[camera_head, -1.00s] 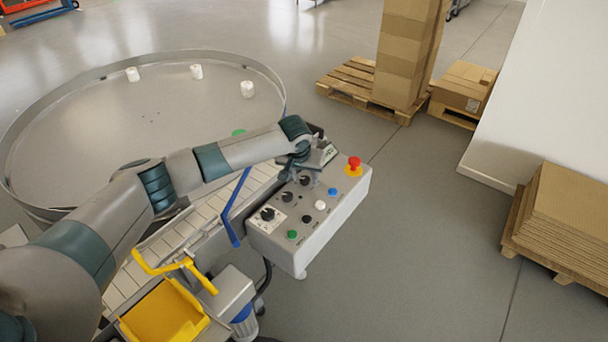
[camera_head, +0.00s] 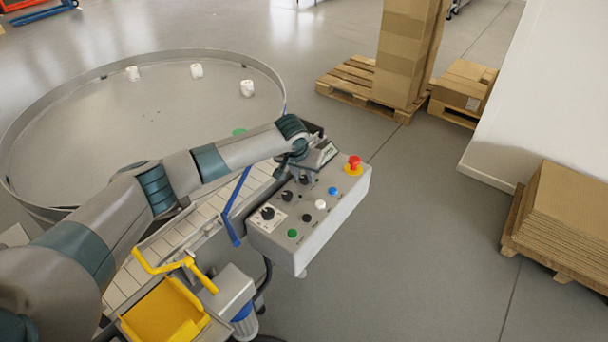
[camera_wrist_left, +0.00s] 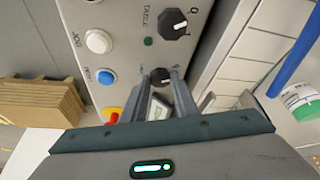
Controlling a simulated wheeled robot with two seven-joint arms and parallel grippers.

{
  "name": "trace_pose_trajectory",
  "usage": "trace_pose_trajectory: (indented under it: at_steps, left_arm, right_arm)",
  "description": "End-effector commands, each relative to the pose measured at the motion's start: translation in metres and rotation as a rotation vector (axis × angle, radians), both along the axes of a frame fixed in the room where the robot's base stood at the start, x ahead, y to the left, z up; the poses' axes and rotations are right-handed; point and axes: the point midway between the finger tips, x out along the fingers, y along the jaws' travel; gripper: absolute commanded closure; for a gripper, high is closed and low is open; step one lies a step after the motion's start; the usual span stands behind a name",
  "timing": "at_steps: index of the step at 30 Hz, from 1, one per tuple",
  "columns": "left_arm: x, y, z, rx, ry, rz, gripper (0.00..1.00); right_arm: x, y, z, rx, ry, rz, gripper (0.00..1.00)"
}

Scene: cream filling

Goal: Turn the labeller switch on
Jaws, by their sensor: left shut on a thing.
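The grey control panel (camera_head: 290,240) has black rotary switches and coloured buttons. In the left wrist view, a black rotary switch (camera_wrist_left: 160,74) sits between my left fingertips; its label is too small to read. My left gripper (camera_wrist_left: 161,80) is shut on this switch. In the head view my left gripper (camera_head: 307,170) is over the far end of the switch row, and the wrist partly hides it. Another switch (camera_wrist_left: 178,22), marked TABLE, is beside it and clear of the fingers. My right gripper is out of view.
A red emergency button (camera_head: 354,164) on a yellow base and a blue button (camera_head: 332,191) are close to the gripper. A blue lever (camera_head: 235,205) and the conveyor (camera_head: 190,240) lie left of the panel. A round table (camera_head: 90,130) stands behind.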

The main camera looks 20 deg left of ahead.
Motion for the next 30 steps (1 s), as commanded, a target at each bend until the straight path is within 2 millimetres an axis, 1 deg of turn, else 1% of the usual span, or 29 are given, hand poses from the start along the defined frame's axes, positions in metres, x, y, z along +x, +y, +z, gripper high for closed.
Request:
trace_pose_trajectory:
  at_steps: [7,14,24,30]
  left_arm:
    - [0.0,0.002,0.001,-0.003,0.0,-0.163,0.96]
    - [0.002,0.004,0.0,-0.004,-0.001,-0.371,0.96]
    - [0.004,0.007,-0.002,-0.004,-0.003,-0.687,0.96]
    - [0.005,0.007,-0.002,-0.003,-0.003,-0.836,0.96]
  right_arm:
    - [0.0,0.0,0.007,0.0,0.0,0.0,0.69]
    - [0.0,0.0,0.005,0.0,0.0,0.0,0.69]
    - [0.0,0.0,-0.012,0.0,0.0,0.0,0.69]
    - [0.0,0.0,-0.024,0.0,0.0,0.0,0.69]
